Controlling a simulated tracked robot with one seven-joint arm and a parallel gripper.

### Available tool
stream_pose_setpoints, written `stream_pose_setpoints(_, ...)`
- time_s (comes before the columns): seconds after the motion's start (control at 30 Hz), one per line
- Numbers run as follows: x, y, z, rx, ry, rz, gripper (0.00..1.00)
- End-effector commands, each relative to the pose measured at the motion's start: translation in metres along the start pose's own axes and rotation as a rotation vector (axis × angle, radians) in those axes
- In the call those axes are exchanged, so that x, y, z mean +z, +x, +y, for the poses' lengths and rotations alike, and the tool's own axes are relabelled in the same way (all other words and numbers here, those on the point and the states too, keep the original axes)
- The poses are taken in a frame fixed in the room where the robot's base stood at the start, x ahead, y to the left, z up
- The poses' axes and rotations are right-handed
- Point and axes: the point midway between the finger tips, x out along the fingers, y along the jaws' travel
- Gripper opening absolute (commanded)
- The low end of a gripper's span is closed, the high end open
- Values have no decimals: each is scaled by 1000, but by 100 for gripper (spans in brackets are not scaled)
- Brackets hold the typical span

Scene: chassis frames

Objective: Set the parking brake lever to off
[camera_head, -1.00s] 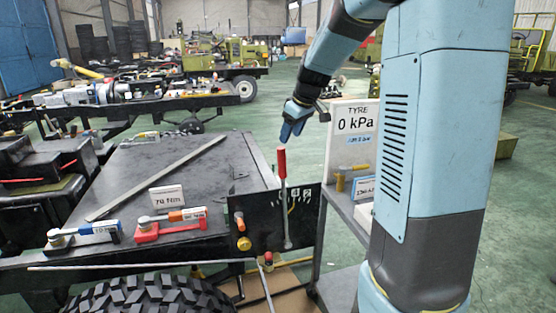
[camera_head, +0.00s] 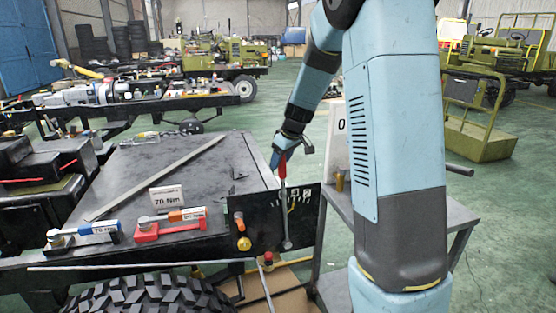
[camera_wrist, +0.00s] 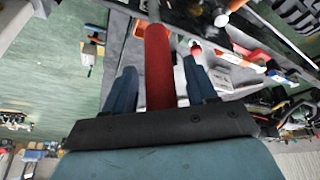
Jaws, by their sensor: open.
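The parking brake lever (camera_head: 284,200) is a grey rod with a red grip, standing nearly upright in front of a black panel (camera_head: 304,208) with white markings. My gripper (camera_head: 279,161) is at the top of the lever, at its red grip. In the wrist view the red grip (camera_wrist: 159,65) stands between the two blue fingers of my gripper (camera_wrist: 162,88). The fingers are apart, with a visible gap on each side of the grip. The lever's lower end is out of clear sight in the wrist view.
An orange knob (camera_head: 239,222) and a yellow knob (camera_head: 244,243) are left of the lever. Torque wrenches (camera_head: 168,224) lie on the black bench (camera_head: 190,160). A grey trolley (camera_head: 455,218) stands at the right, partly behind my arm. A tyre (camera_head: 150,296) is at the front.

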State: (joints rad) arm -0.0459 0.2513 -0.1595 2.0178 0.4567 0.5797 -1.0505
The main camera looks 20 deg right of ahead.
Motion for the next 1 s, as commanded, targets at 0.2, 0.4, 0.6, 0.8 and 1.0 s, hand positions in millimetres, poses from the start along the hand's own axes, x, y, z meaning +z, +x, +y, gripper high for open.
stream_pose_setpoints(0.2, 0, 0, 0, 0, 0, 0, 49)
stream_pose_setpoints(0.4, 0, 0, 0, 0, -1, 0, 30)
stream_pose_setpoints(0.6, 0, 0, 0, 0, -1, 0, 11)
stream_pose_setpoints(0.8, 0, 0, 0, 1, -1, 0, 0)
stream_pose_setpoints(1.0, -1, 0, 0, -1, -1, 2, 0)
